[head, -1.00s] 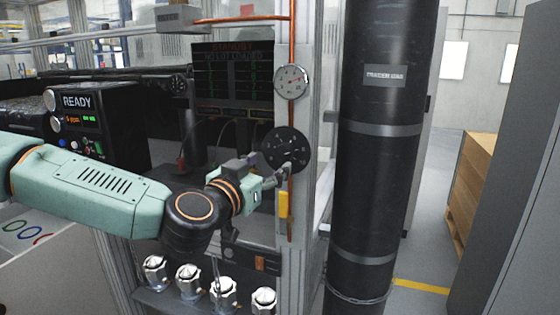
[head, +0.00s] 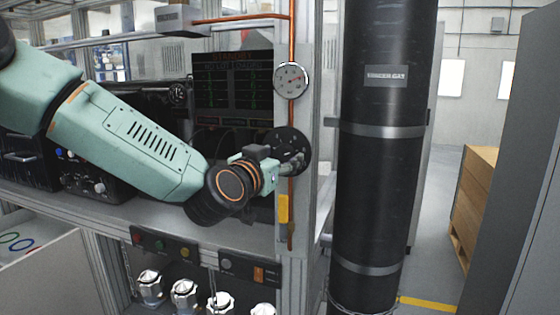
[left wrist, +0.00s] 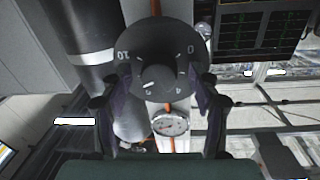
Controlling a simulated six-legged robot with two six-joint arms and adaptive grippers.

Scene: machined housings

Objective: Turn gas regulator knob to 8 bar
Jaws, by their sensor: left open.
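The regulator knob (left wrist: 160,77) is a black round knob on a black dial disc (left wrist: 163,38) with white marks; 10 and 0 are legible in the left wrist view. A short white mark shows on the knob, pointing to the picture's lower left; its exact setting cannot be read. In the head view the disc (head: 287,140) is partly hidden by my left gripper (head: 298,163). In the left wrist view the open fingers (left wrist: 160,92) stand either side of the knob; contact cannot be told. The round pressure gauge (head: 291,80) sits above the disc. My right gripper is not in view.
A copper pipe (head: 292,40) runs vertically by the gauge. A yellow tag (head: 283,208) hangs below the disc. A large black gas cylinder (head: 378,200) stands close at the right. Several silver knobs (head: 185,292) line the lower panel. A dark screen (head: 232,85) is behind.

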